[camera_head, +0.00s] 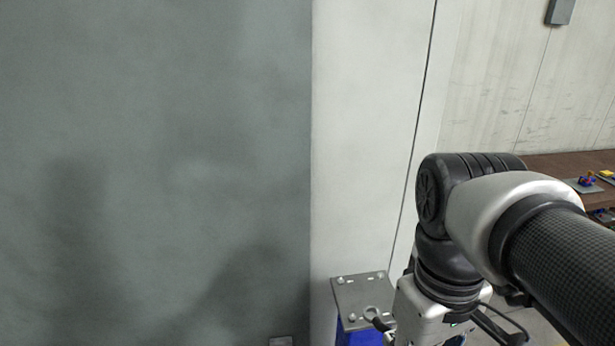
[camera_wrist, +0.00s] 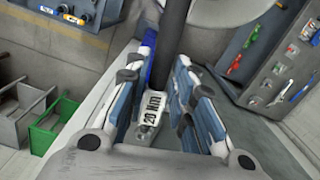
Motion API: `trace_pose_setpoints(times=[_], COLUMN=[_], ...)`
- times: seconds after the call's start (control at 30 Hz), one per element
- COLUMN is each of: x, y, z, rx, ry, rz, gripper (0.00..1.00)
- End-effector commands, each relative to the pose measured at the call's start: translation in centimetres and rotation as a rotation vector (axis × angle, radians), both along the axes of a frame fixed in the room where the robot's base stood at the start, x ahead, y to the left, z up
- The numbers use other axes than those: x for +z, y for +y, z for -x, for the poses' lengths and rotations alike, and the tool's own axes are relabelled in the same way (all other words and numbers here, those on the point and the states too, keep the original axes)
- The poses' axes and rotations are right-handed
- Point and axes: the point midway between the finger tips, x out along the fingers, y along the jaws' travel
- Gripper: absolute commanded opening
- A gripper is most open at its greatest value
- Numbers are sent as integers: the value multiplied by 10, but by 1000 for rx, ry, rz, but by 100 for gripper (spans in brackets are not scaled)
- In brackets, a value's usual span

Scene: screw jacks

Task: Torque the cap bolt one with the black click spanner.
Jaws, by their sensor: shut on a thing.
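In the wrist view my gripper (camera_wrist: 167,78) has its blue-and-white fingers on both sides of a black bar, which I take as the click spanner (camera_wrist: 174,42). A pale plate marked "20 Nm" (camera_wrist: 152,108) shows between the fingers. In the head view a grey metal cap plate (camera_head: 358,292) with bolts at its corners sits on a blue jack body (camera_head: 360,337). A ring-shaped end (camera_head: 372,312) lies over the plate's front edge, beside my wrist. The fingertips are hidden in the head view. Which bolt is number one cannot be told.
A large grey panel (camera_head: 150,150) fills the left of the head view, beside a white wall (camera_head: 365,130). A brown table (camera_head: 560,163) with small parts is at the right. The wrist view shows a green bin (camera_wrist: 48,135) and a tool board (camera_wrist: 275,65).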

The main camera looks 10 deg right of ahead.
Motion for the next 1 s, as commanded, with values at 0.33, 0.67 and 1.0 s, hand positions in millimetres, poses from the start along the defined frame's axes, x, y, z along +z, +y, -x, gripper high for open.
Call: trace_pose_setpoints(times=[0.33, 0.67, 1.0], x=[-17, -24, -22], y=[11, 17, -24], z=[-62, -117, -132], rx=[3, 25, 407], ry=[2, -1, 1], rz=[-1, 0, -1], gripper=[0, 0, 0])
